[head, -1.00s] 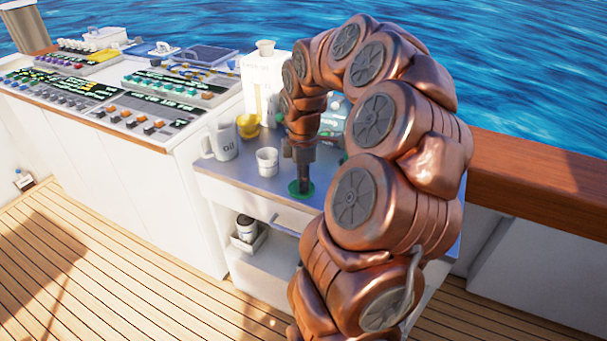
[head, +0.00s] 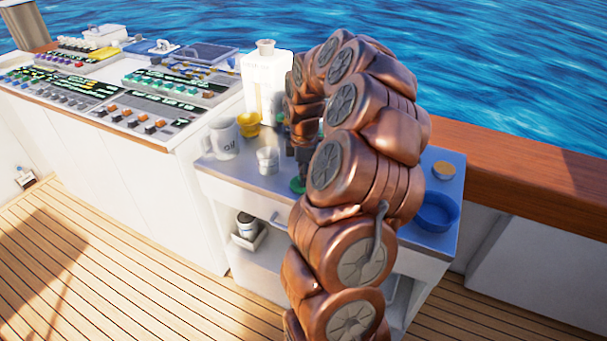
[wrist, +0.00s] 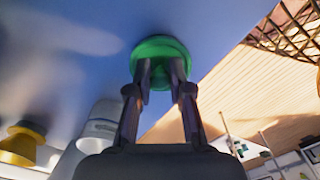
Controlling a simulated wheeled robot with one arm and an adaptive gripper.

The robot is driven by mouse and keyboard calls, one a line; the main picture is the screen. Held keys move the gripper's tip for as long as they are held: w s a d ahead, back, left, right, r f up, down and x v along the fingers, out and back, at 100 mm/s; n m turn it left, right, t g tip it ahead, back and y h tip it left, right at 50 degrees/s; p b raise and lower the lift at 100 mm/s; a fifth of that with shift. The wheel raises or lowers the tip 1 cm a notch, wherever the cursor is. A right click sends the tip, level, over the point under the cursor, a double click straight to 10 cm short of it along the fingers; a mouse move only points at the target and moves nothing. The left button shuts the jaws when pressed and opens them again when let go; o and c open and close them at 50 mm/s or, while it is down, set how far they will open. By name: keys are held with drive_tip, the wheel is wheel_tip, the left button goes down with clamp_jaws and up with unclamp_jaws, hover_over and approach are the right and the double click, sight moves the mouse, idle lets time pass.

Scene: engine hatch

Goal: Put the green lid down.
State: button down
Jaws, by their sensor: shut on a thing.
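The green lid (head: 297,185) is a small round disc at the front edge of the grey-blue worktop (head: 240,181). In the head view my arm partly hides it. My gripper (wrist: 160,76) points at the worktop and is shut on the green lid, which also shows in the wrist view (wrist: 160,48) at its fingertips. I cannot tell whether the lid touches the worktop or is held just above it.
A white mug (head: 222,138), a small white cup (head: 267,160), a yellow cup (head: 249,124) and a white jug (head: 265,85) stand left of and behind my gripper. A blue bowl (head: 436,212) and an orange-topped round thing (head: 443,170) stand at the right end.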

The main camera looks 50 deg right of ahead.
drive_tip(key=shift+f, duration=0.1)
drive_tip(key=c, duration=1.1)
unclamp_jaws()
drive_tip(key=shift+o, duration=0.2)
